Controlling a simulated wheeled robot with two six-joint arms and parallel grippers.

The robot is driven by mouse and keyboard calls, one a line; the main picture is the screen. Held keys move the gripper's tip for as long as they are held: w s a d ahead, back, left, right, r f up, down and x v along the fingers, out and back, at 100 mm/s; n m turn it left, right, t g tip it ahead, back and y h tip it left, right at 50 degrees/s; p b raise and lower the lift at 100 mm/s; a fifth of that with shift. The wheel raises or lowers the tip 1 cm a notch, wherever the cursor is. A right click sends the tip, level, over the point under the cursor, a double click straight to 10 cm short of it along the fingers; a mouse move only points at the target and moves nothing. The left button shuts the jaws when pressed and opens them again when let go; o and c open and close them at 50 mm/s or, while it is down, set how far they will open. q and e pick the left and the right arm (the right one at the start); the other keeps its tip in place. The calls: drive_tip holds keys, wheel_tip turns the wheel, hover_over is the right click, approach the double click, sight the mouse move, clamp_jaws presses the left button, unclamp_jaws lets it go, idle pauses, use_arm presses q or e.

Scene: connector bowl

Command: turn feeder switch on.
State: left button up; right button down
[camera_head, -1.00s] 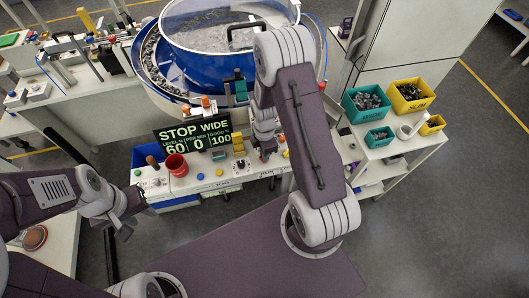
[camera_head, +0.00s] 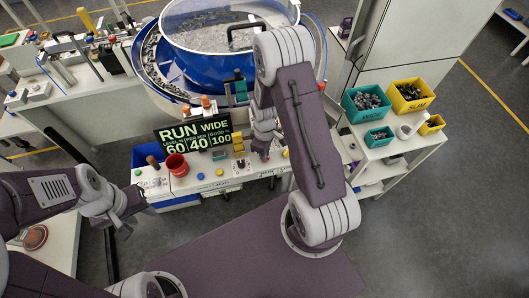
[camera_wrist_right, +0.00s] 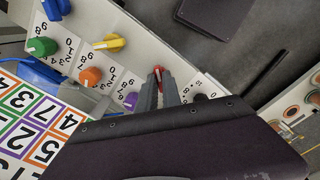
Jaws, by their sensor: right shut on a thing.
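A control panel (camera_head: 225,172) with coloured knobs and buttons runs along the front of the feeder bench. The display board (camera_head: 195,138) behind it reads RUN, WIDE, 60, 40 and 100. The big blue bowl feeder (camera_head: 190,65) stands behind. My right gripper (camera_head: 264,152) is down at the panel's right part. In the right wrist view its fingers (camera_wrist_right: 160,88) are shut on a small red switch knob (camera_wrist_right: 158,71), whose lower part they hide. My left gripper (camera_head: 128,222) hangs empty at the left, apart from the panel, with its fingers apart.
Bins of parts, including a yellow one (camera_head: 410,102), stand on a shelf at right.

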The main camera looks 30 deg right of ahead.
drive_tip(key=shift+w+r+m, duration=0.1)
drive_tip(key=shift+w+m, duration=0.05)
drive_tip(key=shift+m, duration=0.45)
drive_tip(key=c, duration=1.5)
unclamp_jaws()
wheel_tip(320, 180, up, 9)
drive_tip(key=shift+b, duration=0.35)
drive_tip(key=shift+a, duration=0.1)
